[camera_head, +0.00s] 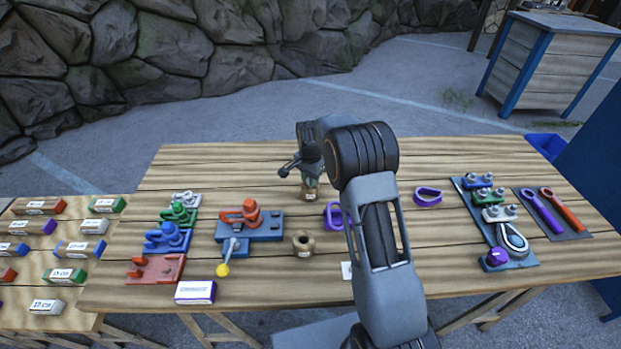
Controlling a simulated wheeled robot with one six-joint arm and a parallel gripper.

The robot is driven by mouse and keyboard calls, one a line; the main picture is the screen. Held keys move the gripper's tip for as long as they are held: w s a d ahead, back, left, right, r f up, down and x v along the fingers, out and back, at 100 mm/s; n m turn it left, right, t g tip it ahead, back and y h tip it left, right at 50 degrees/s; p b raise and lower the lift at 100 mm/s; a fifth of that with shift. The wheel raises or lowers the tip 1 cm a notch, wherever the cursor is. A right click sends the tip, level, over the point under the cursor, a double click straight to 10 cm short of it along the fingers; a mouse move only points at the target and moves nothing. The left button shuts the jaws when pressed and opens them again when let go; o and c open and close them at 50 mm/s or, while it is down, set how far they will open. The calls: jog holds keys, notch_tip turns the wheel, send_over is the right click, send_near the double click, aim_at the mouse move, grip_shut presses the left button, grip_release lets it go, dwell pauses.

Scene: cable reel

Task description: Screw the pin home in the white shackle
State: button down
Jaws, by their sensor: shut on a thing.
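The fingers and the held thing are mostly hidden, with a greenish patch showing there. I cannot make out the pin.
An orange shackle (240,212) is on a blue fixture (262,228). The table's back left is clear.

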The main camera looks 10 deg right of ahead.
jog(key=shift+r+p, duration=1.65)
jog(key=shift+r, duration=1.05)
